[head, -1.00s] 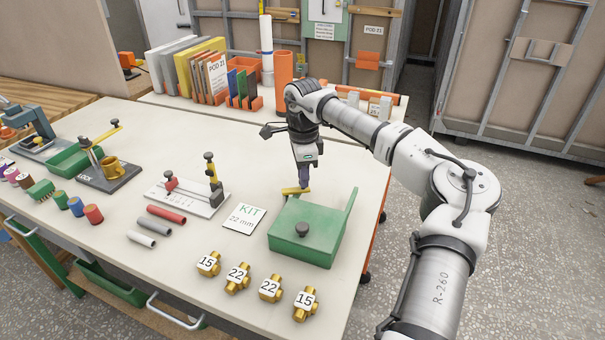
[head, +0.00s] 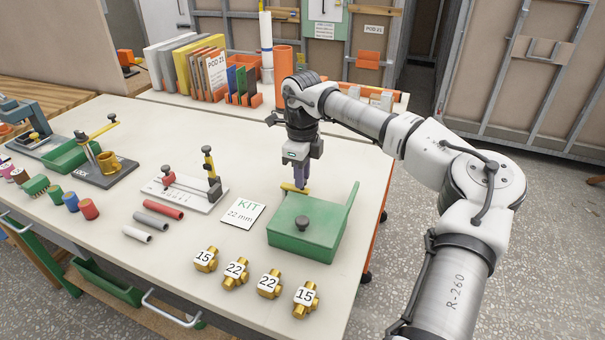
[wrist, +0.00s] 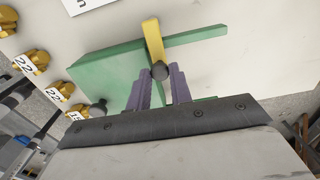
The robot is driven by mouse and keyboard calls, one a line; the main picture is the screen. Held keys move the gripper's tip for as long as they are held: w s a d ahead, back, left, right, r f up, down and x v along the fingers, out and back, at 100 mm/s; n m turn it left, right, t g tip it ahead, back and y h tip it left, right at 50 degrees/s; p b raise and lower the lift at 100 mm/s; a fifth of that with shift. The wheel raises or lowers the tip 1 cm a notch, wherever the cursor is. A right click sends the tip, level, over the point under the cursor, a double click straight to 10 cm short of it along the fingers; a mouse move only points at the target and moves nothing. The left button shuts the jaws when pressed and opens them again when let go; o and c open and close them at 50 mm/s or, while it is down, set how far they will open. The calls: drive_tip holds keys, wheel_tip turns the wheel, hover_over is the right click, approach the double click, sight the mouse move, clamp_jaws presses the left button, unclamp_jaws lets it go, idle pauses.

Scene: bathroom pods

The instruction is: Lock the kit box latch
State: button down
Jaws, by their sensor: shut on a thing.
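The yellow latch bar (head: 292,188) lies at the box's far edge; in the wrist view the latch (wrist: 153,38) reaches across that edge and carries a dark knob (wrist: 159,71). My gripper (head: 302,187) points down at the latch. Its purple fingers (wrist: 160,74) are shut on the latch knob, one on each side.
Several brass fittings (head: 269,284) lie in front of the box. A KIT card (head: 243,214) lies to its left, with loose pipe pieces (head: 151,220) and a white fixture (head: 185,191) beyond. Files and bins (head: 205,75) stand on the bench behind. The table's right edge is close to the box.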

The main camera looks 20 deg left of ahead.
idle(0.3)
drive_tip(key=c, duration=1.3)
unclamp_jaws()
drive_tip(key=shift+o, duration=0.2)
wheel_tip(320, 180, up, 14)
drive_tip(key=b, duration=0.1)
drive_tip(key=shift+b, duration=0.4)
drive_tip(key=shift+f, duration=0.1)
